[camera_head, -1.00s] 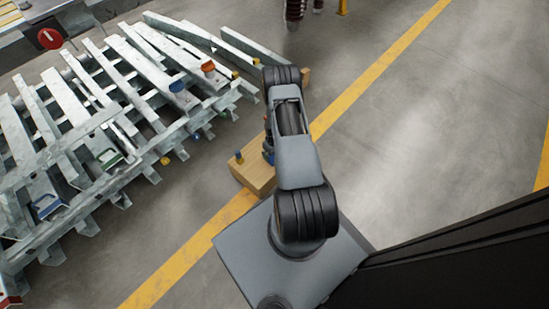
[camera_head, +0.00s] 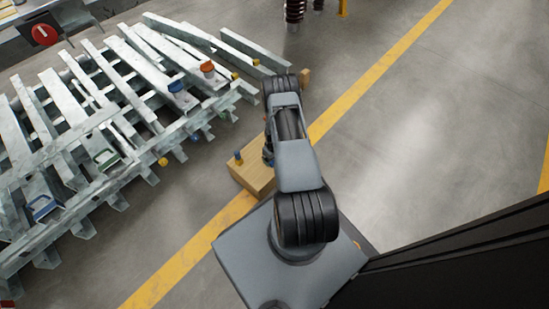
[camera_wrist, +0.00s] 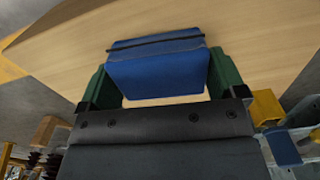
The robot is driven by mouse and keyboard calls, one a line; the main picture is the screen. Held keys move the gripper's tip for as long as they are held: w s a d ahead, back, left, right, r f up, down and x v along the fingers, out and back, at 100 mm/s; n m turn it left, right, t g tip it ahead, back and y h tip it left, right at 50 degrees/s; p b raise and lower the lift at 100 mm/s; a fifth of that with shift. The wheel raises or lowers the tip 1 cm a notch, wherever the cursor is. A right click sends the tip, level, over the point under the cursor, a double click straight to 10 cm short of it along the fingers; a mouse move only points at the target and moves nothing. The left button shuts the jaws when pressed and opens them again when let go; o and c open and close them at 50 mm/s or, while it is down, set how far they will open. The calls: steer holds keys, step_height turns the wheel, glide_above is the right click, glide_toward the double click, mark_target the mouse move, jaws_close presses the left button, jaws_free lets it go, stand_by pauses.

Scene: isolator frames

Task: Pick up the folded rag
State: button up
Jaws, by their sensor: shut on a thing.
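In the wrist view, the folded rag (camera_wrist: 158,70) is a blue, flat-folded piece with a dark line across it. It sits between the two green fingers of my gripper (camera_wrist: 160,78), which are shut on its sides. A pale wooden board (camera_wrist: 255,35) lies behind the rag. I cannot tell whether the rag still touches the board. In the head view, my arm hides the gripper and most of what it holds. The same board (camera_head: 252,177) shows beside my arm, with a small blue peg-like thing (camera_head: 239,157) on it.
A grey metal rack (camera_head: 75,140) with slanted bars fills the left. It bears a blue cap (camera_head: 176,87), an orange-topped piece (camera_head: 207,68) and a blue handle (camera_head: 42,207). A yellow floor line (camera_head: 370,75) runs past my arm. The floor to the right is clear.

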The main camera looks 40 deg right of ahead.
steer(key=shift+r, duration=0.1)
steer(key=shift+r, duration=0.3)
steer(key=r, duration=0.1)
steer(key=r+p, duration=0.2)
steer(key=shift+s+a+r, duration=0.2)
steer(key=shift+a+r, duration=0.1)
steer(key=shift+r, duration=0.05)
steer(key=s+a+r+p, duration=0.6)
steer(key=s+a+r, duration=0.1)
steer(key=a, duration=0.4)
steer(key=shift+s+r, duration=0.15)
steer(key=shift+r, duration=0.6)
